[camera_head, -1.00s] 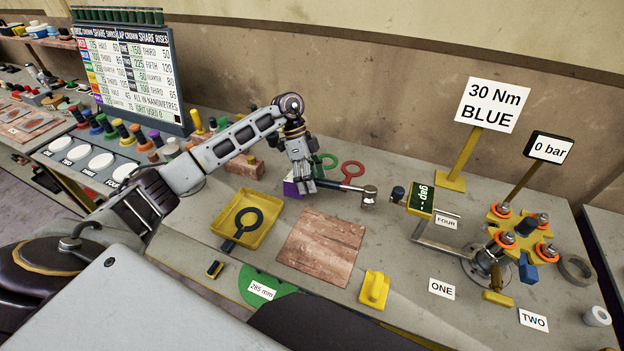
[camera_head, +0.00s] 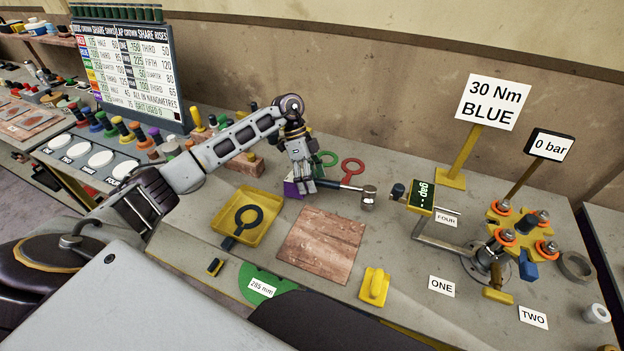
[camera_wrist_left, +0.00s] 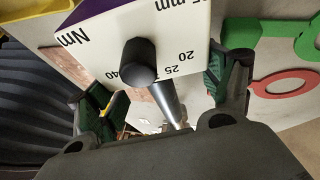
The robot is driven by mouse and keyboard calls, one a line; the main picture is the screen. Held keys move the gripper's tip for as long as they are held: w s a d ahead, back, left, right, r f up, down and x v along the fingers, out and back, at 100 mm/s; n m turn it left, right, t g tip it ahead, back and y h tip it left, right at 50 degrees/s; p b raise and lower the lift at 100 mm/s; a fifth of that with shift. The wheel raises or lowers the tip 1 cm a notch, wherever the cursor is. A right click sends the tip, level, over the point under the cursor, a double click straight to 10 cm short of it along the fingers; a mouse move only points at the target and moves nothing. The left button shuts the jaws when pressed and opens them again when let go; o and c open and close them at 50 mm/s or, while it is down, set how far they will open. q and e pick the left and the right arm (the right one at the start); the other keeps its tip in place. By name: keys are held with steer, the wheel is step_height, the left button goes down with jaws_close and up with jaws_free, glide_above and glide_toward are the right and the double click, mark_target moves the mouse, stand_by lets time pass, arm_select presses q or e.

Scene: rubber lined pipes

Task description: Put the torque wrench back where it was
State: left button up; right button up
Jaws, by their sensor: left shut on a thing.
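The torque wrench (camera_head: 368,197) has a dark handle and a silver head that points right, low over the bench. My left gripper (camera_head: 304,190) is shut on its handle and reaches down from above. In the left wrist view the wrench's black round end and grey shaft (camera_wrist_left: 165,102) lie between the fingers of my left gripper (camera_wrist_left: 160,100). A purple block (camera_head: 290,188) stands beside the fingers, partly hidden. Its white face (camera_wrist_left: 190,35) with a Nm scale is behind the black end in the wrist view. Whether the wrench touches the block or bench cannot be told. My right gripper is not in view.
Green (camera_head: 325,160) and red (camera_head: 352,170) ring tools lie behind the gripper. A yellow tray (camera_head: 262,238) with a dark ring tool and a brown board (camera_head: 320,245) are in front. A yellow-topped flange fixture (camera_head: 510,228) and a 30 Nm sign (camera_head: 493,103) stand to the right.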

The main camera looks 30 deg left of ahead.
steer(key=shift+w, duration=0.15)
arm_select(q)
steer(key=shift+f, duration=0.15)
steer(key=o, duration=1.3)
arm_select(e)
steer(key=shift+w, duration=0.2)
